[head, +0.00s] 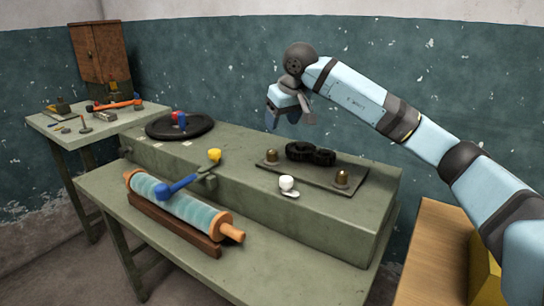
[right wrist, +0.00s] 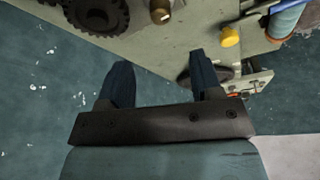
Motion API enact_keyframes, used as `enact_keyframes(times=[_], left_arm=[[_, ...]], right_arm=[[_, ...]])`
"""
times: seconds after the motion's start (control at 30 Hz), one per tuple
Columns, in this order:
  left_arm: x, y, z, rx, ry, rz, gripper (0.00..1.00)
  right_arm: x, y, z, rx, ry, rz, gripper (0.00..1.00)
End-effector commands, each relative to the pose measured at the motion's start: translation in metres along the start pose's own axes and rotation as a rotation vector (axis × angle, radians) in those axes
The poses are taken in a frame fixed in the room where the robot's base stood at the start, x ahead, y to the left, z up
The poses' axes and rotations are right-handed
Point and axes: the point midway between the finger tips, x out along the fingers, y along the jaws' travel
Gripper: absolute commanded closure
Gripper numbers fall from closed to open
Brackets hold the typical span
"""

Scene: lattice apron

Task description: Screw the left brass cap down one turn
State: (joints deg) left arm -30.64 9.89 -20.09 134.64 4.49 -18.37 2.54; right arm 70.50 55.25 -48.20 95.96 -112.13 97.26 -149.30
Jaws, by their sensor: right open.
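The left brass cap (head: 271,156) stands upright on a dark plate (head: 312,176) on the green block, left of the black gears (head: 310,153). The right brass cap (head: 341,177) stands at the plate's right end. My right gripper (head: 289,117) is open and empty, above and behind the left cap, apart from it. In the right wrist view the gripper's dark fingers (right wrist: 160,75) are spread with nothing between them. The left cap also shows there at the top edge (right wrist: 159,12), beyond the fingertips and partly cut off. My left gripper is not in view.
A white knob (head: 287,183) and a yellow knob (head: 214,155) stand on the block (head: 240,198). A black disc (head: 180,126) lies at its left end. A tool table (head: 62,125) stands left.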

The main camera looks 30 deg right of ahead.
Motion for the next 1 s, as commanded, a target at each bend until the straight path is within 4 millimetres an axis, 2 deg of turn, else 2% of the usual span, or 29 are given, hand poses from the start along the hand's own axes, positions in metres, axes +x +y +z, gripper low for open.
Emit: enact_keyframes(times=[0.03, 0.3, 0.5, 0.7, 1.0], left_arm=[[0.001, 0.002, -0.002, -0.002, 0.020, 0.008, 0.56], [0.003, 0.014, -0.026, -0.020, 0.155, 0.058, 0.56], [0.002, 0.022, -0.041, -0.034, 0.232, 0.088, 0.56], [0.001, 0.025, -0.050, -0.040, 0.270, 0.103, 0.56], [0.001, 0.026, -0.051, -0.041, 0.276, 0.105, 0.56]], right_arm=[[0.013, -0.001, 0.002, 0.000, -0.003, -0.002, 0.41], [0.072, -0.002, 0.002, 0.001, -0.003, -0.004, 0.41], [0.104, -0.002, 0.001, 0.002, -0.001, -0.005, 0.41], [0.117, -0.001, 0.001, 0.001, -0.001, -0.004, 0.41], [0.119, -0.001, 0.001, 0.001, 0.000, -0.004, 0.41]])
